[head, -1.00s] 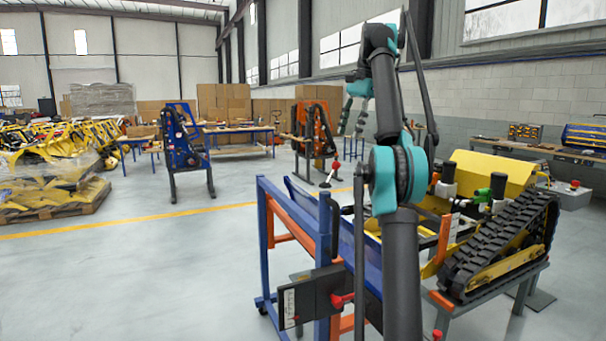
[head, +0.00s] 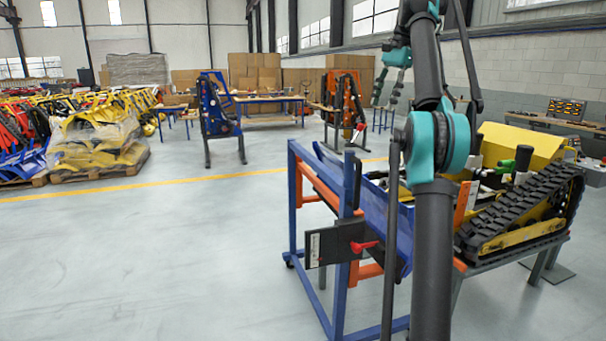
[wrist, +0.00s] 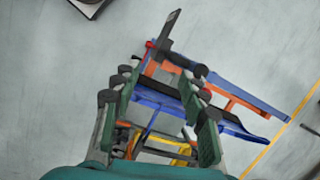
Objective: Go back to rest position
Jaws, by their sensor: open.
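My gripper (head: 385,92) hangs at the back of my raised arm in the head view, left of the upper arm link. In the wrist view its green-grey fingers (wrist: 160,118) stand wide apart with nothing between them. Far below them is the blue and orange frame (wrist: 235,95), which stands on the floor left of my arm in the head view (head: 345,262). The tracked carrier (head: 520,215), yellow with a black track, rests on a grey stand at the right. My arm hides part of both the frame and the carrier.
A wrapped pallet of yellow parts (head: 100,145) stands at the left. Blue (head: 218,115) and orange (head: 345,100) upright units stand behind the yellow floor line (head: 200,179). A workbench (head: 550,121) runs along the right wall. The floor at front left is clear.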

